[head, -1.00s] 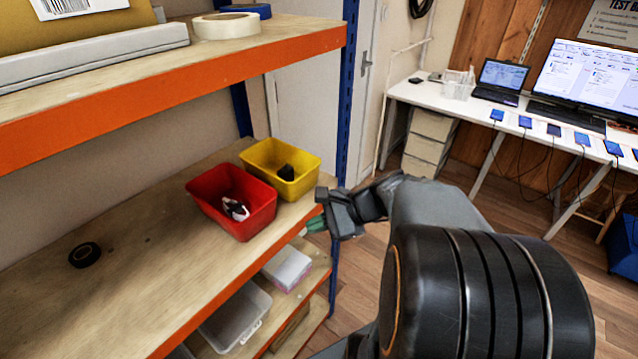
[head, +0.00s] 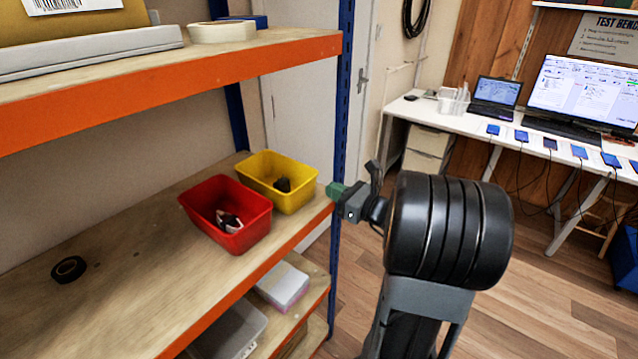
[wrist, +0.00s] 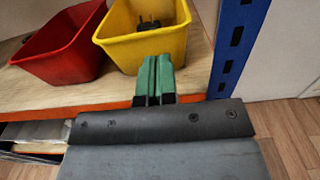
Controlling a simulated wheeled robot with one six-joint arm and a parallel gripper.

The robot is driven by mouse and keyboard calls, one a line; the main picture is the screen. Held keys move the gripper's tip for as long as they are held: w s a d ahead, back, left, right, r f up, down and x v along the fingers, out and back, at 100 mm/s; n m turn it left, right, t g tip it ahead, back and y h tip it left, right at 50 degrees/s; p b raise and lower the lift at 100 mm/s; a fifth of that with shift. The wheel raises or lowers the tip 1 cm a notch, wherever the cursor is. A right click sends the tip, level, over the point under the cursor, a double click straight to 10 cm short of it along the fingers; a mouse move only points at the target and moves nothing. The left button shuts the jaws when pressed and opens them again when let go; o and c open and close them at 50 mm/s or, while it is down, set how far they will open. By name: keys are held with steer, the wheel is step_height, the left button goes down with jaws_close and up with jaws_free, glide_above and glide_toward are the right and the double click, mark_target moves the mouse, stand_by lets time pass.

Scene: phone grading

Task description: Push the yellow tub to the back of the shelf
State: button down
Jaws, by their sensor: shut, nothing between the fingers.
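The yellow tub (head: 300,201) stands on the wooden shelf (head: 130,265) near its right end, with a black item inside. It also shows in the wrist view (wrist: 150,55). My gripper (head: 337,190) has green fingertips and is shut with nothing between them. In the wrist view the fingers (wrist: 153,72) point at the front side of the yellow tub, close to its lower wall. I cannot tell whether they touch it.
A red tub (head: 240,238) with a black and white item stands just left of the yellow tub. A blue upright (wrist: 238,45) rises close right of my fingers. A roll of black tape (head: 69,269) lies farther left. An orange-edged shelf (head: 200,82) hangs above.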

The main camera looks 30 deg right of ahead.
mark_target(311, 180)
steer(key=shift+x, duration=2.6)
